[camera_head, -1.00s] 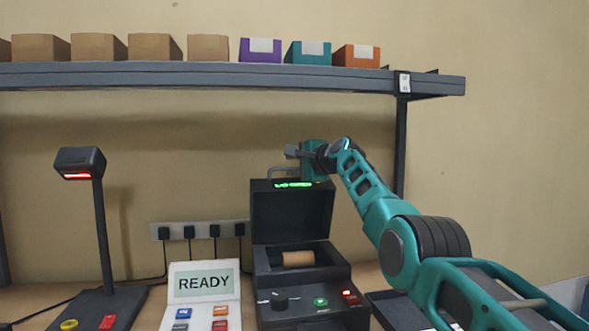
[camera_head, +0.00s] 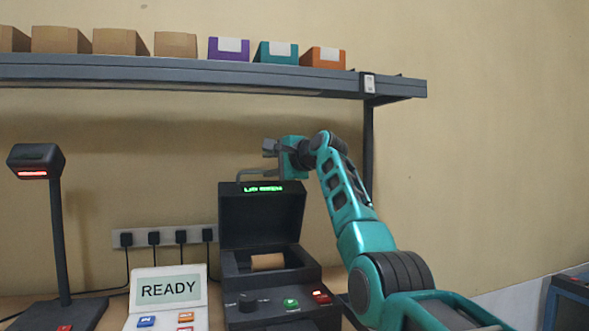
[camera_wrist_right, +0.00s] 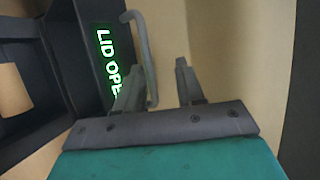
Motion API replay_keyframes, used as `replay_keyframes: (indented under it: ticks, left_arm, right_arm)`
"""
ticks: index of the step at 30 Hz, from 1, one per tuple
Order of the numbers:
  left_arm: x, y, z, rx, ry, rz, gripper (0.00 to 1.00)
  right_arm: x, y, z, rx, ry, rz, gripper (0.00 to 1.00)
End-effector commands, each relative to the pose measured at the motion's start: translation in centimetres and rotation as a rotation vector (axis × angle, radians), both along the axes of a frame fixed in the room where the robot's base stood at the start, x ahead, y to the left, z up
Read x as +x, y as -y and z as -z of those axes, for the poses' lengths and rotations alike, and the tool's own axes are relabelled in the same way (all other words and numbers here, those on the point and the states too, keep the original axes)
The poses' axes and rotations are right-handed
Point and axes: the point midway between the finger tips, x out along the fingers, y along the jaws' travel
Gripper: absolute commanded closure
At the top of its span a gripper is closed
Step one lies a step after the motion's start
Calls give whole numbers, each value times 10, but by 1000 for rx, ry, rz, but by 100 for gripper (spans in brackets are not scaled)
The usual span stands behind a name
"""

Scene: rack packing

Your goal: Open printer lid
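The black printer (camera_head: 262,297) stands on the table with its lid (camera_head: 262,217) raised upright. A roll of brown paper (camera_head: 268,262) shows in the open bay. The lid's green display (camera_head: 263,189) reads "LID OPEN" in part in the right wrist view (camera_wrist_right: 108,65). The grey lid handle (camera_head: 262,172) sticks up from the lid's top edge. My right gripper (camera_head: 270,149) is just above the handle. In the right wrist view its fingers (camera_wrist_right: 158,88) are apart, and the handle (camera_wrist_right: 143,55) runs close to the left finger; contact is unclear. My left gripper is out of view.
A control panel reading "READY" (camera_head: 168,291) stands left of the printer, and a scanner on a post (camera_head: 36,162) is further left. A power strip (camera_head: 130,241) is on the wall behind. A shelf (camera_head: 200,76) with several boxes spans above.

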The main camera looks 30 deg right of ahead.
Motion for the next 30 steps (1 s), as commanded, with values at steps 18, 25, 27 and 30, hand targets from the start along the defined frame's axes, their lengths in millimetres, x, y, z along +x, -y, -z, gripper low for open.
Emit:
replay_keyframes:
  ticks: [18, 25, 27, 30]
  left_arm:
    - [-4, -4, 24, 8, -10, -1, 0]
    - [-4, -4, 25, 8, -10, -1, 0]
    - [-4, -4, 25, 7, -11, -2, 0]
    - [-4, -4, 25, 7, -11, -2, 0]
  right_arm:
    - [-75, 13, -17, 0, 5, 2, 63]
    - [-86, 14, -19, 0, 3, 1, 63]
    - [-87, 14, -19, 0, 3, 1, 63]
    - [-87, 15, -19, 0, 3, 1, 63]
